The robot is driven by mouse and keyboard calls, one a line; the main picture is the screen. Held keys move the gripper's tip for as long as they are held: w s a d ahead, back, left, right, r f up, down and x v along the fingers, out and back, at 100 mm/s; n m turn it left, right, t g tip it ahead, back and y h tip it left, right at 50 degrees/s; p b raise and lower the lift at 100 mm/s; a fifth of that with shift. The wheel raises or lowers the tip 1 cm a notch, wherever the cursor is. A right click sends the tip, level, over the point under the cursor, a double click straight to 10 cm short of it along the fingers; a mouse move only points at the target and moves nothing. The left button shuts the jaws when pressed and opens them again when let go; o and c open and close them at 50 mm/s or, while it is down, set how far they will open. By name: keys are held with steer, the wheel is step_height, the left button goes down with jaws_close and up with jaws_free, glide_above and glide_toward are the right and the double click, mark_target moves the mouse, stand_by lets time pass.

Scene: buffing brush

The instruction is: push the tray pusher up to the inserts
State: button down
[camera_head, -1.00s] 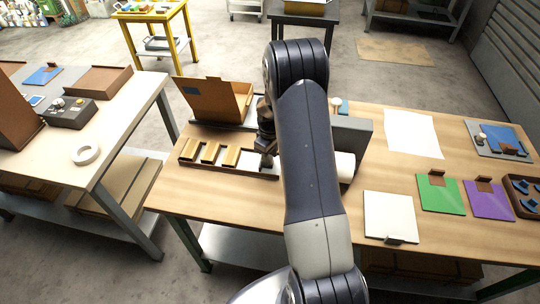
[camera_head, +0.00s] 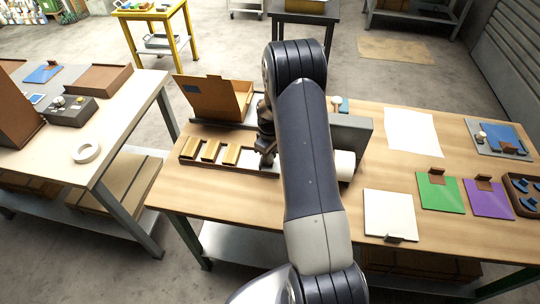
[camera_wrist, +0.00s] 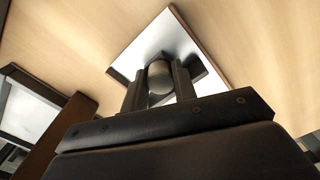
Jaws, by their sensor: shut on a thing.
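A long, shallow tray (camera_head: 252,167) lies on the wooden bench, with three wooden inserts (camera_head: 210,150) spaced along its left part. My gripper (camera_head: 267,159) is low over the tray's right part, to the right of the inserts. In the wrist view my gripper (camera_wrist: 160,80) is shut on a grey rounded knob, which I take for the tray pusher (camera_wrist: 159,88). A bright metallic plate shows beyond the fingers. My arm hides the right end of the tray, and the pusher's contact with the inserts cannot be seen.
An open brown box (camera_head: 216,97) stands behind the tray. A grey machine (camera_head: 352,139) with a white roller (camera_head: 345,165) is right of my arm. White, green and purple panels lie farther right. The bench is clear in front of the tray.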

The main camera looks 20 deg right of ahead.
steer(key=w+a+b, duration=0.1)
steer(key=a, duration=0.1)
steer(key=w+a+b, duration=0.1)
steer(key=w+a, duration=0.1)
steer(key=w+a+b, duration=0.1)
steer(key=a, duration=0.1)
steer(key=shift+w+a+f, duration=0.1)
steer(key=shift+w+a, duration=0.2)
steer(key=shift+a, duration=0.1)
steer(key=shift+w+a, duration=0.25)
steer(key=shift+a, duration=0.05)
steer(key=c, duration=1.4)
jaws_free()
step_height(320, 180, up, 11)
steer(key=b, duration=0.2)
steer(key=shift+c, duration=0.5)
